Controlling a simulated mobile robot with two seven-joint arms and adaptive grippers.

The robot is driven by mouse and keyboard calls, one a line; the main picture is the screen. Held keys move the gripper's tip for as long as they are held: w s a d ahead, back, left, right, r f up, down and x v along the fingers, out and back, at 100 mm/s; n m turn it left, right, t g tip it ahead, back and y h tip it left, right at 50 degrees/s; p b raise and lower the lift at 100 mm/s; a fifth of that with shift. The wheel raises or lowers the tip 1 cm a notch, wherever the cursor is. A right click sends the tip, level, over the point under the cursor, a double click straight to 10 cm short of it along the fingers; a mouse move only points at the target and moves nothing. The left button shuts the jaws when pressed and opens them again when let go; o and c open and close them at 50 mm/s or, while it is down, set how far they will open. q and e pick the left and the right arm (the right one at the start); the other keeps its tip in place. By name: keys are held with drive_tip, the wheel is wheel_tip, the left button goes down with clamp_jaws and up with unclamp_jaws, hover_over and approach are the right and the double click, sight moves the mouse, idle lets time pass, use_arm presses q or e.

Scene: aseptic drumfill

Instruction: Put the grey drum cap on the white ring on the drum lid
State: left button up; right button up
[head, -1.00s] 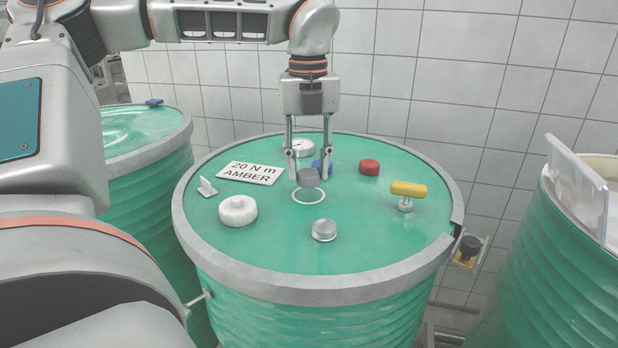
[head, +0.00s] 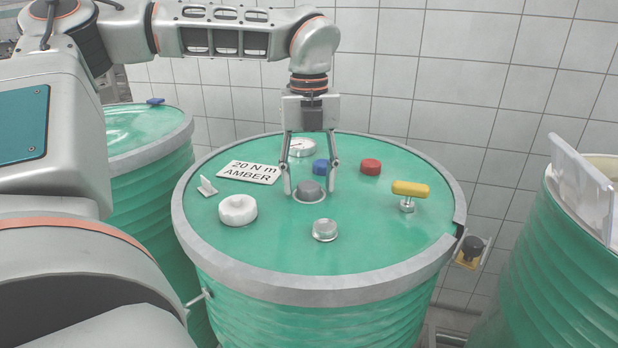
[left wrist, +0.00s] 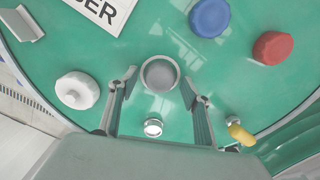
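The grey drum cap (head: 311,190) sits on the white ring (head: 310,201) on the green drum lid (head: 270,240). Only the ring's near edge shows around the cap's base in the head view. In the left wrist view the cap (left wrist: 160,74) looks about centred, with a pale rim around it. My left gripper (head: 310,188) is open, its fingers either side of the cap with gaps, not touching it. In the left wrist view both fingers of the gripper (left wrist: 160,84) stand apart from the cap. My right gripper is not in view.
Around the cap stand a silver cap (head: 324,230), white knob (head: 238,209), blue cap (head: 321,167), red cap (head: 370,167), yellow-handled tool (head: 409,189) and gauge (head: 301,147). A sign (head: 249,172) reads "20 N m AMBER". Other drums stand at both sides.

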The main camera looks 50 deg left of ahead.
sight(309, 185)
use_arm(q)
wheel_tip(309, 185, up, 12)
drive_tip(key=p, duration=0.1)
drive_tip(key=shift+r, duration=0.2)
idle(0.8)
